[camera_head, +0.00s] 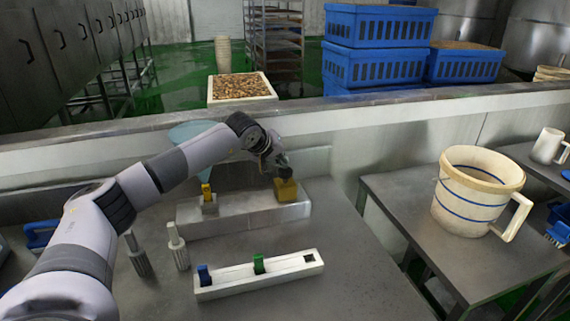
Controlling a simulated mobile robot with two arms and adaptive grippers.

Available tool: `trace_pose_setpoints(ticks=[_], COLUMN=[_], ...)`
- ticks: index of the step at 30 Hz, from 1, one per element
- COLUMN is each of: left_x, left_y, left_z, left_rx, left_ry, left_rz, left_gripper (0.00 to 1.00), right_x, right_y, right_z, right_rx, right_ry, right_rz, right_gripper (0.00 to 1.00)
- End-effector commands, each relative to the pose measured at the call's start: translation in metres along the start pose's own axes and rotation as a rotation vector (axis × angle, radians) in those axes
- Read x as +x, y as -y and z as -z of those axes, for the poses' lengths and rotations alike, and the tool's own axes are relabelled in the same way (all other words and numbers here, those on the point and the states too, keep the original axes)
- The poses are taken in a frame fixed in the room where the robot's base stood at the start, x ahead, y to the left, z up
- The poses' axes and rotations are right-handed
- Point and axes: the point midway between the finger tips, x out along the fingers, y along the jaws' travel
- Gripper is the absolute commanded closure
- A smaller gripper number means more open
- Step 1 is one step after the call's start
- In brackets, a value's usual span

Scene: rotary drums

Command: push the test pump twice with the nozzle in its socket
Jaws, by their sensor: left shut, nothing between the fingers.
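A grey metal box (245,217) stands on the table. A yellow block (287,191), which looks like the test pump's push part, sits at its right end. A yellow nozzle (207,192) stands upright in a small grey socket (209,207) at the box's left end. My left gripper (284,171) is shut and points down at the top of the yellow block. Its dark fingertips are at or just above that top; I cannot tell whether they touch. My right gripper is not in view.
A white rack (232,284) in front holds a blue piece (204,275) and a green piece (259,264), with an empty slot at its right end. Two grey ribbed handles (178,248) stand left of it. A cream bucket (468,205) stands on the right table.

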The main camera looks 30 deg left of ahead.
Motion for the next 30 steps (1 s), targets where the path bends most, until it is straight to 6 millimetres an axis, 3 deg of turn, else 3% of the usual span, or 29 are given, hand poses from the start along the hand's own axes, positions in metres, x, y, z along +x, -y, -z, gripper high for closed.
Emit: trace_pose_setpoints(ticks=[30], left_x=[-0.032], left_y=[-0.024], left_z=[0.024], left_rx=[0.0], left_ry=[-0.003], left_rz=[-0.003], left_gripper=[1.0], right_x=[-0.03], right_y=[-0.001], right_z=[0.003], right_rx=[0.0], right_ry=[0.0], right_rz=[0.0], right_gripper=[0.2])
